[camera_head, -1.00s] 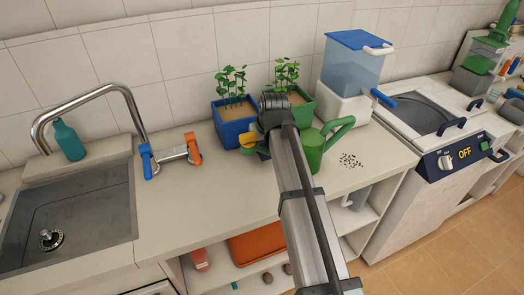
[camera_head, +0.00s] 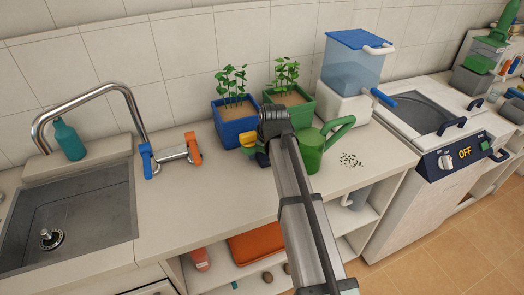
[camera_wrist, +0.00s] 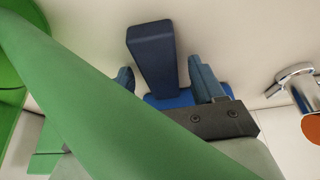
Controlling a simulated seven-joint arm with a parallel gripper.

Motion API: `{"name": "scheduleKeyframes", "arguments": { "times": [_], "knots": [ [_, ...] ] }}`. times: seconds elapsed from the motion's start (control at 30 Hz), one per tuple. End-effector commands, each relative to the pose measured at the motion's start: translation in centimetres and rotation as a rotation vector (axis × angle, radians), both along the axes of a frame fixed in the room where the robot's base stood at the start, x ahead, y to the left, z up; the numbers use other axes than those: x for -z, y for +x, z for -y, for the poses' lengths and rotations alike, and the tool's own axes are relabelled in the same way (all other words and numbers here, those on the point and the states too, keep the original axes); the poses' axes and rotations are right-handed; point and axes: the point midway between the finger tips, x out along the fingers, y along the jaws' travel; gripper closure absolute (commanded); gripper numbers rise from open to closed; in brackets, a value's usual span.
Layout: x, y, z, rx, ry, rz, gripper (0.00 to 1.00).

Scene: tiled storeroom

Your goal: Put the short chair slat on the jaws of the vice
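No chair slat and no vice can be made out for certain. My gripper's end is mostly hidden in the head view, below my wrist and in front of the planters. A dark blue piece beside a yellow part (camera_head: 248,140) shows there. In the wrist view, a dark blue block (camera_wrist: 153,62) stands between two lighter blue finger-like parts, near a black plate (camera_wrist: 215,120) with screws. I cannot tell which of these belong to my gripper or whether anything is held. A long green shape crosses in front and hides much.
A green watering can (camera_head: 312,150) stands right beside my arm. A blue planter (camera_head: 236,131) and a green planter (camera_head: 303,112) stand behind. A sink (camera_head: 75,220) and tap (camera_head: 192,150) lie left. A dispenser (camera_head: 352,70) stands right.

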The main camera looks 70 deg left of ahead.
Motion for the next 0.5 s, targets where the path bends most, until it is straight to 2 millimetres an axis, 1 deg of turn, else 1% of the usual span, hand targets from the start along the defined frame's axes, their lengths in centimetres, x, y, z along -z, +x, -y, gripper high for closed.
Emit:
{"name": "scheduleKeyframes", "arguments": {
  "times": [0.27, 0.37, 0.5],
  "knots": [
    [-0.4, 0.0, 0.0, 0.0, 0.0, 0.0, 0.32],
    [-1.2, 0.0, 0.4, 0.0, 0.001, 0.0, 0.32],
    [-3.1, 0.0, 1.2, 0.0, 0.002, 0.0, 0.32]
  ]
}}
